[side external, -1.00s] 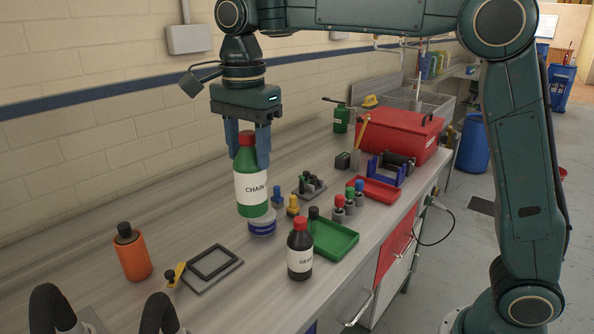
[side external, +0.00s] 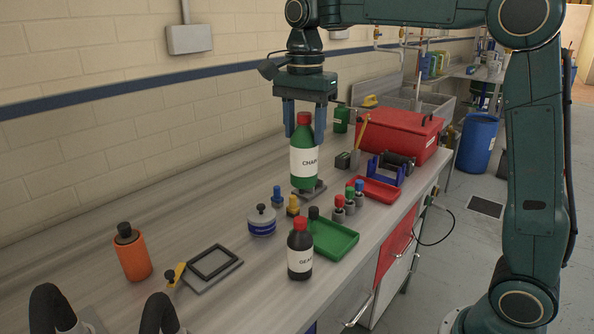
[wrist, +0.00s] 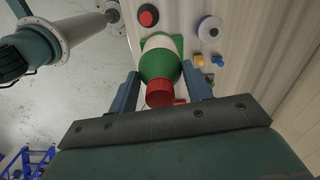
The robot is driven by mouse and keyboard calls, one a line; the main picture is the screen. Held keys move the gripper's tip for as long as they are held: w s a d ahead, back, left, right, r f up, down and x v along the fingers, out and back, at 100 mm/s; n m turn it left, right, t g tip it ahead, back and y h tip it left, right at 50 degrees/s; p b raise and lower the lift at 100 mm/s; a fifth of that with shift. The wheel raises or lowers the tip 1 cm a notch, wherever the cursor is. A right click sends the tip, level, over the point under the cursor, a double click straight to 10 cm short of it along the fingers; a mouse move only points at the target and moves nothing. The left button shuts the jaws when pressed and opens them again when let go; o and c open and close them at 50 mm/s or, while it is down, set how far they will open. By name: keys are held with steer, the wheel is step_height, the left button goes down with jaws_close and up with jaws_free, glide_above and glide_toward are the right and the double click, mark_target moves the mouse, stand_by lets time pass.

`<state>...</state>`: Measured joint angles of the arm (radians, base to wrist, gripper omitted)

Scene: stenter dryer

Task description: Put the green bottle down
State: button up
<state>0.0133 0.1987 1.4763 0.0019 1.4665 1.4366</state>
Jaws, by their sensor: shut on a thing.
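The green bottle (side external: 303,166) has a red cap and a white label reading "CHAIN". It is upright, and my gripper (side external: 305,128) is shut on it near the cap and shoulder. In the side view its base overlaps a small grey fixture (side external: 318,188) on the bench; I cannot tell whether it touches it. In the wrist view the bottle (wrist: 160,66) lies between the two blue fingers, cap toward the camera. The green tray (side external: 335,240) shows beyond the bottle in the wrist view.
A dark bottle (side external: 300,250) with a red cap stands beside the green tray. A round white-and-blue tin (side external: 262,221) and several small coloured-top pieces stand nearby. A red toolbox (side external: 398,137) and red tray (side external: 376,189) lie to the right. The bench (side external: 190,215) is clear toward the wall.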

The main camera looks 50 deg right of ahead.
steer(key=s+d, duration=0.3)
steer(key=d, duration=0.6)
steer(key=shift+s, duration=0.4)
step_height(320, 180, down, 16)
steer(key=shift+r, duration=0.2)
steer(key=shift+f, duration=2.15)
steer(key=o, duration=1.5)
steer(key=shift+f, duration=0.1)
